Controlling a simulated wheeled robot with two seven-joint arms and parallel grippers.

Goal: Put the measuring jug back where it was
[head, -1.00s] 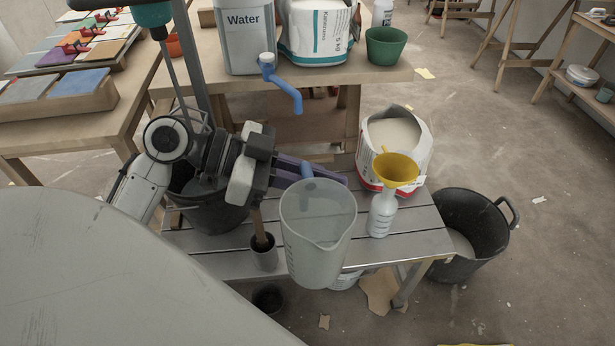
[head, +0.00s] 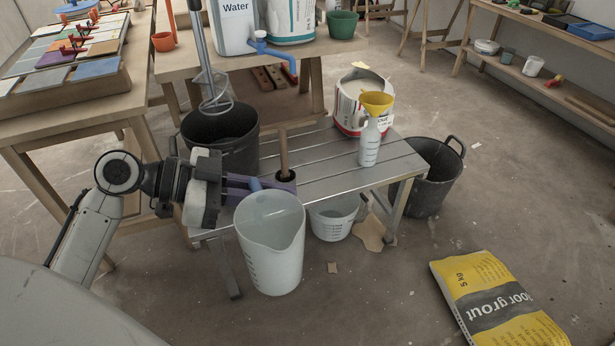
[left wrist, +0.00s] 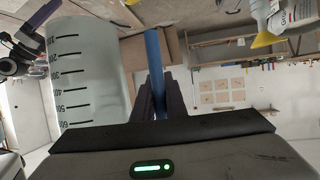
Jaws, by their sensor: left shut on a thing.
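The measuring jug (head: 272,255) is a translucent pale jug with a pouring lip and a blue handle. My left gripper (head: 248,186) is shut on the handle and holds the jug about upright, in front of the slatted bench's (head: 335,165) near edge. In the left wrist view the jug (left wrist: 90,75) shows its scale marks, and the blue handle (left wrist: 154,55) stands between the fingers (left wrist: 160,98). Little is visible in the jug. A dark and purple part at that view's left edge may be my right gripper (left wrist: 22,58); its jaws are unclear.
A grout bag (head: 495,300) lies on the floor.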

